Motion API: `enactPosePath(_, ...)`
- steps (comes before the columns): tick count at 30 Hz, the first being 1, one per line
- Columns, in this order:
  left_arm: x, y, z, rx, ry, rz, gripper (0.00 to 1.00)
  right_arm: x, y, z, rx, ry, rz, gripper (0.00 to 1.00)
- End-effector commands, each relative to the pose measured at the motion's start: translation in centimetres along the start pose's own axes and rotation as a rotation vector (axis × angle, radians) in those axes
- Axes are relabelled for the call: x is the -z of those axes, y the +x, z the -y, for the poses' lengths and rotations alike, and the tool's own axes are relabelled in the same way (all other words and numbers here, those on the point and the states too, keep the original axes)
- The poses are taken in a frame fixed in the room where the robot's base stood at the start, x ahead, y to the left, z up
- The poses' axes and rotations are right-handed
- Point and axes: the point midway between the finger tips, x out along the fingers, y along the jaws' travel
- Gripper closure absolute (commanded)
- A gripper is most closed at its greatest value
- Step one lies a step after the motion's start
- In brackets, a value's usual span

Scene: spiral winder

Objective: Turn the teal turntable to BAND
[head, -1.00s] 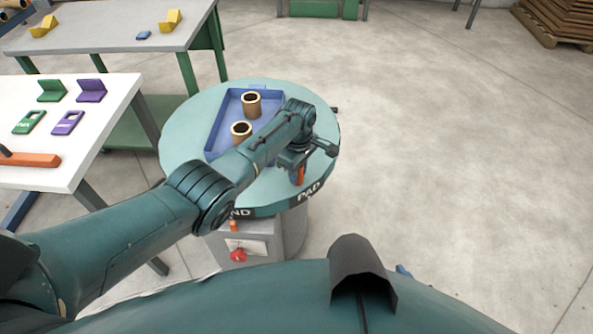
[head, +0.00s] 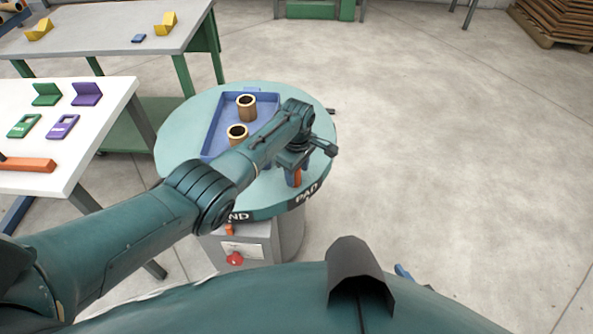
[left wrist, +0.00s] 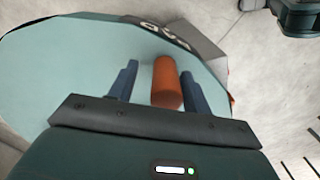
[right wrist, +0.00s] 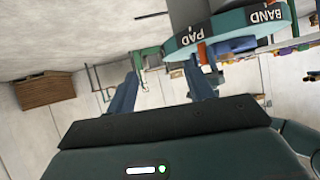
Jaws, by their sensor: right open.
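The teal turntable (head: 180,128) stands on a grey pedestal. Its rim shows a PAD label (head: 306,194) and, to the left, a label ending in ND (head: 238,216), partly hidden by my arm. A small orange marker (head: 229,230) sits on the pedestal below the ND label. An upright orange peg (left wrist: 166,82) stands on the turntable near PAD. My left gripper (head: 296,176) is open with the peg between its fingers, closer to the right finger in the left wrist view. My right gripper (right wrist: 160,72) is open and empty, away from the turntable.
A blue tray (head: 213,150) with two brown tubes (head: 246,107) lies on the turntable. A red knob (head: 235,259) is on the pedestal front. A white table (head: 100,125) with green and purple pieces stands at left. The floor at right is clear.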

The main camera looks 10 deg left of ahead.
Motion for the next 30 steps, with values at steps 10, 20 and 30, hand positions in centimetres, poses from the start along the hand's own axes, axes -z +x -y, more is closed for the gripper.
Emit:
enactPosePath(10, 0.0, -1.1, 0.1, 0.004, -0.002, 0.001, 0.51, 0.4, -0.4, -0.2, -0.001, -0.009, 0.006, 0.47)
enactPosePath(20, 0.0, -8.0, 0.1, 0.0, -0.001, 0.001, 0.51, 0.1, -1.2, -0.9, -0.025, 0.003, 0.055, 0.47)
enactPosePath(30, 0.0, -12.7, 0.0, 0.001, -0.001, 0.001, 0.51, -0.1, -1.2, -1.3, -0.039, 0.013, 0.066, 0.47)
